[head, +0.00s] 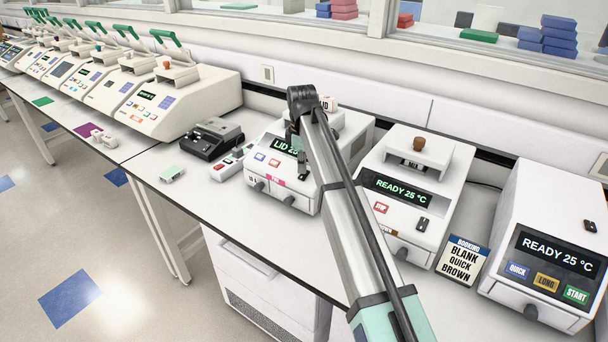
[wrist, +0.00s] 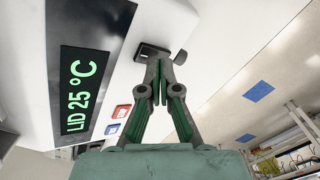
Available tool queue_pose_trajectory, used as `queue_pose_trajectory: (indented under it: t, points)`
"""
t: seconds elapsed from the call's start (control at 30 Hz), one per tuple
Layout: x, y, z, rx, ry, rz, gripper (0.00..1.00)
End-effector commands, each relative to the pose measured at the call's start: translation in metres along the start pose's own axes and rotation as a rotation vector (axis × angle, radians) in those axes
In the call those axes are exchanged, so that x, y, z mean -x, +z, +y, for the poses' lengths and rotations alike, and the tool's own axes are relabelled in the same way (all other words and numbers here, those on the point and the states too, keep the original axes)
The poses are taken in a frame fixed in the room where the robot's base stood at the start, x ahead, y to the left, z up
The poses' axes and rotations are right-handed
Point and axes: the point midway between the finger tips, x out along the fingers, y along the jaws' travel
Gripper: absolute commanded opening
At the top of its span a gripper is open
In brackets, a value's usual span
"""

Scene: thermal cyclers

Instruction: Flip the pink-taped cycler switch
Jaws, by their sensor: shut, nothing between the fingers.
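The pink-taped cycler (head: 283,197) is a white unit with a green "LID 25 °C" display (wrist: 88,85), and a small pink tape (head: 275,180) shows on its front in the head view. A dark rocker switch (wrist: 150,51) sits on its front panel in the wrist view. My gripper (wrist: 159,66) is shut and empty, its fingertips right at the switch; I cannot tell whether they touch it. My gripper also shows in the head view (head: 303,172), where it and my arm cover part of the panel. The switch's position is unclear.
To the right stand a "READY 25 °C" cycler (head: 431,165), a booking sign (head: 461,262) and another white cycler (head: 567,205). A black device (head: 212,138) and a small switch box (head: 228,167) lie to the left. Bare bench (head: 215,205) shows in front.

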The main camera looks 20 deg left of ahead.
Motion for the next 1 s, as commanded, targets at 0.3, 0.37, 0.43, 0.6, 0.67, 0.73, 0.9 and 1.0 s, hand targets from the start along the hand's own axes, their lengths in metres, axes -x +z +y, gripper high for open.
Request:
queue_pose_trajectory:
  t: [0.3,0.37,0.43,0.6,0.67,0.73,0.9,1.0]
  points:
    - [-0.005,0.0,0.0,0.0,0.0,0.0,0.0]
    - [-0.005,0.0,0.0,0.0,0.0,0.0,0.0]
    - [-0.006,0.0,0.0,0.0,0.0,0.0,0.0]
    - [-0.009,0.0,0.0,0.0,0.0,0.0,0.0]
    - [-0.009,0.0,0.0,0.0,0.0,0.0,0.0]
    - [-0.01,0.0,0.0,0.0,0.0,0.0,0.0]
    - [-0.013,0.0,0.0,0.0,0.0,0.0,0.0]
    - [-0.014,0.0,0.0,0.0,0.0,0.0,0.0]
